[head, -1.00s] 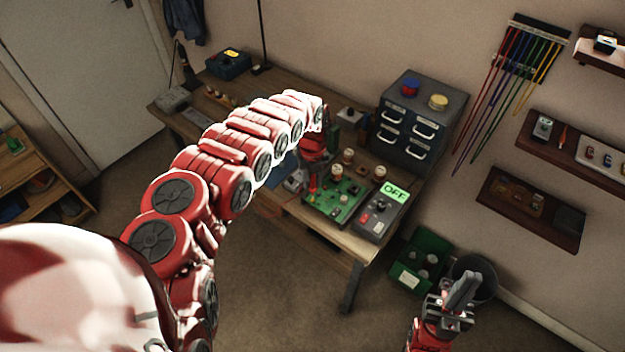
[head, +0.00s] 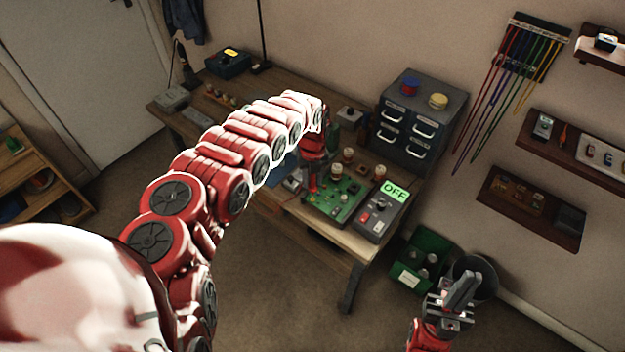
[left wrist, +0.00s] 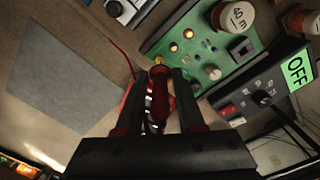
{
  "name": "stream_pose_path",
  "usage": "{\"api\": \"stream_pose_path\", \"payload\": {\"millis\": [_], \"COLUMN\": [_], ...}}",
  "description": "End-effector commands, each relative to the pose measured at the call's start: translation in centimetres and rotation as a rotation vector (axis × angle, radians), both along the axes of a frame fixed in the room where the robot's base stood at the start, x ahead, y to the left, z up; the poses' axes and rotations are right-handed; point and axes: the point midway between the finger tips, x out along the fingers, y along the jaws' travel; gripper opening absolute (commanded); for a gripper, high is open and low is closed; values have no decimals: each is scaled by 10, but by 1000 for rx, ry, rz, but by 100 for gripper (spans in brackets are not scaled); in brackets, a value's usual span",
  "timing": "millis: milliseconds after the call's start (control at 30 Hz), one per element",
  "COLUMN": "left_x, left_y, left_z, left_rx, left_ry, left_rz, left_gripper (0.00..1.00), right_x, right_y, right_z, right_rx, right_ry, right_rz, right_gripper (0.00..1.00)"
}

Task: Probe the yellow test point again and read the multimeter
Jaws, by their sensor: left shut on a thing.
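My left gripper (left wrist: 160,98) is shut on a red probe (left wrist: 159,92), which points toward the near edge of the green circuit board (left wrist: 207,58). A small yellow-orange spot (left wrist: 158,61) shows at the probe's far end; I cannot tell whether the tip touches it. Orange and red lights glow on the board. The multimeter (head: 374,219), a grey box beside the board, has a green display (head: 395,192) reading OFF; its dial (left wrist: 262,98) shows in the left wrist view. In the head view my left gripper (head: 312,172) is partly hidden by my arm. My right gripper (head: 461,297) hangs clear of the bench.
White-topped knobs (left wrist: 238,17) stand on the board, one marked "40 m". A grey drawer cabinet (head: 418,118) stands behind it on the wooden bench (head: 330,245). A grey mat (left wrist: 65,75) lies left of the probe. A green crate (head: 424,260) and a bin stand on the floor.

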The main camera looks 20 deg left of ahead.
Motion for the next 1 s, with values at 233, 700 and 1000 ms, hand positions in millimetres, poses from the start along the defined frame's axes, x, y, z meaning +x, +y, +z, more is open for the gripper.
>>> {"api": "stream_pose_path", "payload": {"millis": [233,700,1000], "left_x": [0,0,0], "left_y": [0,1,0], "left_z": [-1,17,44], "left_rx": [0,0,0], "left_ry": [1,1,1], "left_rz": [0,1,0], "left_gripper": [0,0,0], "right_x": [0,0,0], "right_y": [0,0,0], "right_z": [-1,12,32], "right_rx": [0,0,0], "right_ry": [0,0,0], "right_rz": [0,0,0], "right_gripper": [0,0,0]}}
